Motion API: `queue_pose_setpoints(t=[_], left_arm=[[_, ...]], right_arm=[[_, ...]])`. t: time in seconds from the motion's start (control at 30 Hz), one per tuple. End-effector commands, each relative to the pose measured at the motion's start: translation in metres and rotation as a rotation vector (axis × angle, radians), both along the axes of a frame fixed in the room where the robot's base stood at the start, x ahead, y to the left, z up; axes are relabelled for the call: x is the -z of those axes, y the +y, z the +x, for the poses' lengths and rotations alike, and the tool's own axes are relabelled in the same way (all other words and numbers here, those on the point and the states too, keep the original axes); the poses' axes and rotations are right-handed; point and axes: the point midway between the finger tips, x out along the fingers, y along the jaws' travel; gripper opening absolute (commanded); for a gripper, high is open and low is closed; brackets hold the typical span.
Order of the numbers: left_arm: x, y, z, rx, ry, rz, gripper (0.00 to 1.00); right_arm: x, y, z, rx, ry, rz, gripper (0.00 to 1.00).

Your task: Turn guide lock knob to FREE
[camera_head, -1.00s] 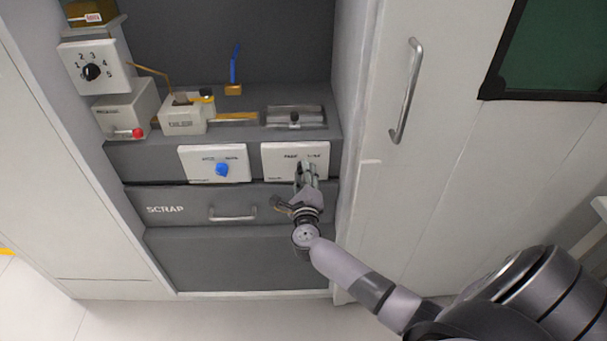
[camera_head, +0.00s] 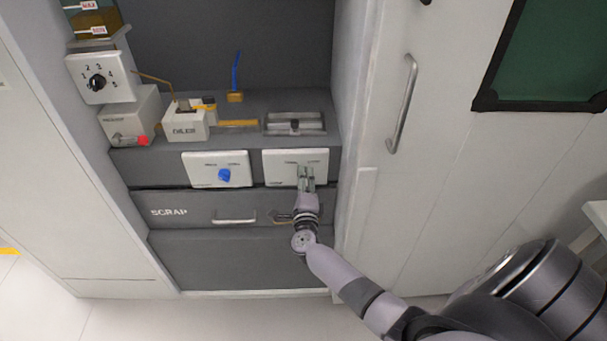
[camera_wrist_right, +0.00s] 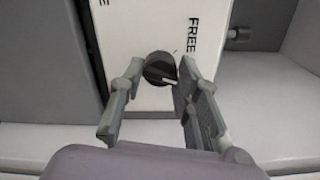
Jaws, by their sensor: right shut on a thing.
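The guide lock knob (camera_wrist_right: 159,68) is a small black round knob with a white pointer mark, on a white plate (camera_head: 276,172) at the right of the grey station front. In the wrist view, the word FREE (camera_wrist_right: 193,37) is printed on the plate beside the knob, and part of another label shows at the upper left. The white mark points toward the right of the wrist view. My right gripper (camera_head: 306,175), also seen in the wrist view (camera_wrist_right: 155,82), is shut on the knob, one finger on each side. In the head view the gripper hides the knob. My left gripper is out of view.
A second white plate with a blue knob (camera_head: 224,175) is to the left. Below are the SCRAP drawer (camera_head: 180,211) and its handle (camera_head: 234,218). A numbered dial (camera_head: 97,82) is at the upper left. A cabinet door handle (camera_head: 402,105) stands out at the right.

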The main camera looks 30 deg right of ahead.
Motion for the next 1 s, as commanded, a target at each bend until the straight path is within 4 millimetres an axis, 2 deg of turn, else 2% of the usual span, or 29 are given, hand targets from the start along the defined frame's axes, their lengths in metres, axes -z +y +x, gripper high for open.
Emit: queue_pose_setpoints(t=[0.03, 0.4, 1.0], left_arm=[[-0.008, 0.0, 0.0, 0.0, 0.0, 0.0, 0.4], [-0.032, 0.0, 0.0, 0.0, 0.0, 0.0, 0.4], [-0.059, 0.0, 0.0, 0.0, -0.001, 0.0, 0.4]], right_arm=[[-0.002, 0.001, -0.001, 0.0, 0.027, -0.035, 0.02], [-0.001, 0.001, 0.0, -0.003, 0.212, -0.335, 0.02], [0.0, 0.001, -0.001, -0.003, 0.491, -0.791, 0.02]])
